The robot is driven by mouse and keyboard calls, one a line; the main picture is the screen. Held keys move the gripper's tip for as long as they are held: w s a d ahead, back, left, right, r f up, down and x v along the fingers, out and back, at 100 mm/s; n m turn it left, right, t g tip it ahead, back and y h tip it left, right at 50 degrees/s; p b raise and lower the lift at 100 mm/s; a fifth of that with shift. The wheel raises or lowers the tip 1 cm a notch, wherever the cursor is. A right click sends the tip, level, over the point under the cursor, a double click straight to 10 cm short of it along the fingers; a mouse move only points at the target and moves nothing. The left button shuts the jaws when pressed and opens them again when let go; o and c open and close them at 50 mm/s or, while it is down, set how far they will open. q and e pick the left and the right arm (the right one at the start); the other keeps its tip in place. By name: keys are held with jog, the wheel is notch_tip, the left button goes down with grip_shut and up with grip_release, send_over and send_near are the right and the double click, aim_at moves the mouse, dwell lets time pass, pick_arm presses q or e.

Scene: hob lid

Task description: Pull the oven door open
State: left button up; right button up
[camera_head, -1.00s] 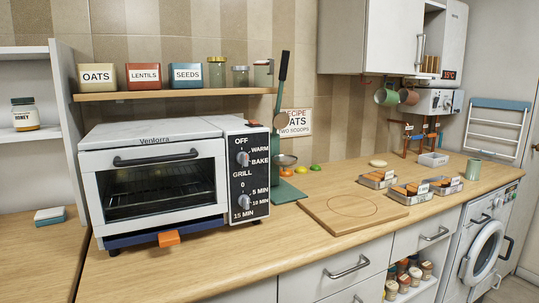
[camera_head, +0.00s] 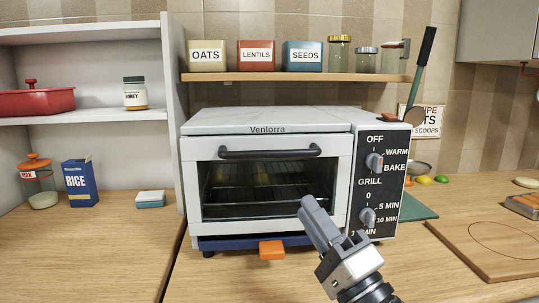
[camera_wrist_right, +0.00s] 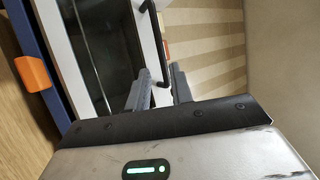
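The toaster oven (camera_head: 265,120) stands on the wooden counter, its glass-fronted door (camera_head: 210,150) shut. The dark bar handle (camera_head: 270,152) runs along the door's top edge. My right gripper (camera_head: 318,212) is in front of the door's lower right part, below the handle, and covers part of the glass. In the right wrist view, the fingers of my right gripper (camera_wrist_right: 158,88) are apart with nothing between them. The handle (camera_wrist_right: 154,45) shows beyond the fingertips, not touched as far as I can see. My left gripper is not in view.
An orange tab (camera_head: 272,250) sticks out below the door. The knob panel (camera_head: 378,185) is right of the door. A shelf (camera_head: 300,76) with tins and jars is above the oven. A wooden board (camera_head: 490,255) lies at right. The counter at left front is clear.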

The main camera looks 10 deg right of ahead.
aim_at(270, 155)
jog(key=p+x, duration=0.2)
jog(key=x, duration=1.1)
jog(key=shift+w+a+r, duration=0.1)
jog(key=shift+w, duration=0.15)
grip_shut()
